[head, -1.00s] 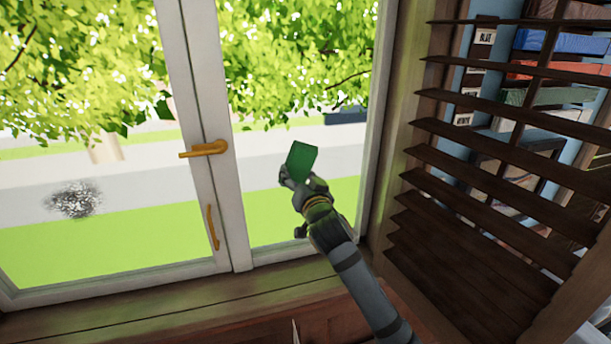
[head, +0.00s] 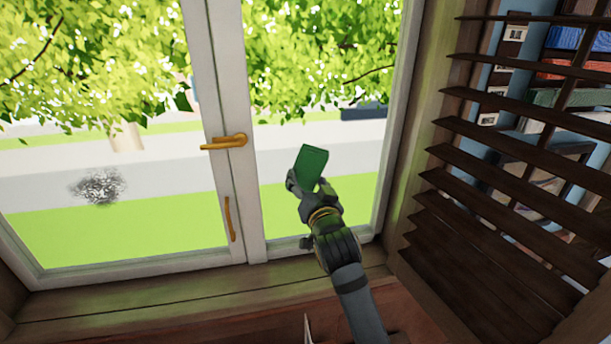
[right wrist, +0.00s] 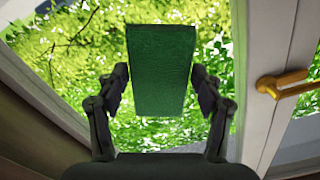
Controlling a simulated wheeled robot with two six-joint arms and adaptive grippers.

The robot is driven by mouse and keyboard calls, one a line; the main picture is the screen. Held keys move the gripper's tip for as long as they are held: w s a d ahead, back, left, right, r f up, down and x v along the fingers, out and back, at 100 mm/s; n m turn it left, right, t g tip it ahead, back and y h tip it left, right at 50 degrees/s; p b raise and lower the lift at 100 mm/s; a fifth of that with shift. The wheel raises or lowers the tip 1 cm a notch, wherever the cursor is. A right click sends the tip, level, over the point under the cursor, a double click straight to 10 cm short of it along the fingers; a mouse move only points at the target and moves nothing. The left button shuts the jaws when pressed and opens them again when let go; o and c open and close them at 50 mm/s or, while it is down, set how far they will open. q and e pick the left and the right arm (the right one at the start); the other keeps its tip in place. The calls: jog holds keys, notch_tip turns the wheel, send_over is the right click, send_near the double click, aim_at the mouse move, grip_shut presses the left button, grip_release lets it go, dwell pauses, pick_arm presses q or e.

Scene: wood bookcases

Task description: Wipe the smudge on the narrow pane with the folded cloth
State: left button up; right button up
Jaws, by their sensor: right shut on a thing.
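The folded cloth (head: 311,164) is a green rectangular pad. My right gripper (head: 306,190) is shut on it, in front of the narrow pane (head: 280,205) on the right of the window. I cannot tell whether the cloth touches the glass. In the right wrist view the cloth (right wrist: 161,70) stands up between the fingers. A grey, speckled smudge (head: 98,187) shows on the wide left pane, well left of the cloth. No smudge is visible on the narrow pane; the cloth and my arm cover part of it. My left gripper is not in view.
A white mullion with an orange handle (head: 228,142) divides the panes; the handle juts out between smudge and cloth. Dark slatted blinds (head: 500,190) stand close on the right, with shelves behind. A wooden sill (head: 130,305) runs below.

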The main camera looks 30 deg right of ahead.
jog(key=shift+v, duration=0.95)
jog(key=v, duration=0.3)
jog(key=shift+d, duration=0.1)
